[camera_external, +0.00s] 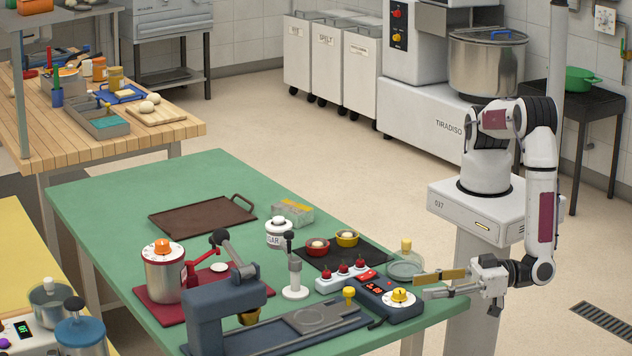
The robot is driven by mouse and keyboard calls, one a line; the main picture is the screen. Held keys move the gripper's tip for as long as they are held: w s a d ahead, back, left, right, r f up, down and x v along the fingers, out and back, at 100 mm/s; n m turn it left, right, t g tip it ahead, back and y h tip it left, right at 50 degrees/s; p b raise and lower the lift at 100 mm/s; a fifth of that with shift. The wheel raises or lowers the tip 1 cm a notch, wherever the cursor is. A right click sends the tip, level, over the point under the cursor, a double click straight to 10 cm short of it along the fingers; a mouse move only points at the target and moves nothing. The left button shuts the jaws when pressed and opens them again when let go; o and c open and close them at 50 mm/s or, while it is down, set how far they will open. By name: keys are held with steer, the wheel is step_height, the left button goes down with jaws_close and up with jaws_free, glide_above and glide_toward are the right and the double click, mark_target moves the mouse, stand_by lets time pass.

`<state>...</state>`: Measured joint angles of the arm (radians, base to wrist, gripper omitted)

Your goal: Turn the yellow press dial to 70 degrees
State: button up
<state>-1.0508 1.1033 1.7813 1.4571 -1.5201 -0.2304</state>
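The yellow press dial (400,296) is a round knob with a yellow centre and a pale surround. It sits on top of a dark blue control box (391,306) with a red lit display, at the front right of the green table. Its angle marks are too small to read. My gripper (428,286) points left from the right side, just right of the dial and apart from it. Its two fingers, one with a yellow-brass face, are spread with a gap between them and nothing visible in it.
A red-buttoned white strip (343,278), a glass dish (404,269) and a dark tray with small pots (347,257) lie behind. Free floor lies beyond the table's right edge.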

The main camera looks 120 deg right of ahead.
mark_target(400, 290)
steer(key=shift+s+a+f, duration=0.15)
steer(key=shift+s, duration=0.3)
steer(key=shift+w, duration=0.1)
steer(key=shift+x, duration=3.85)
steer(key=shift+c, duration=0.4)
jaws_close()
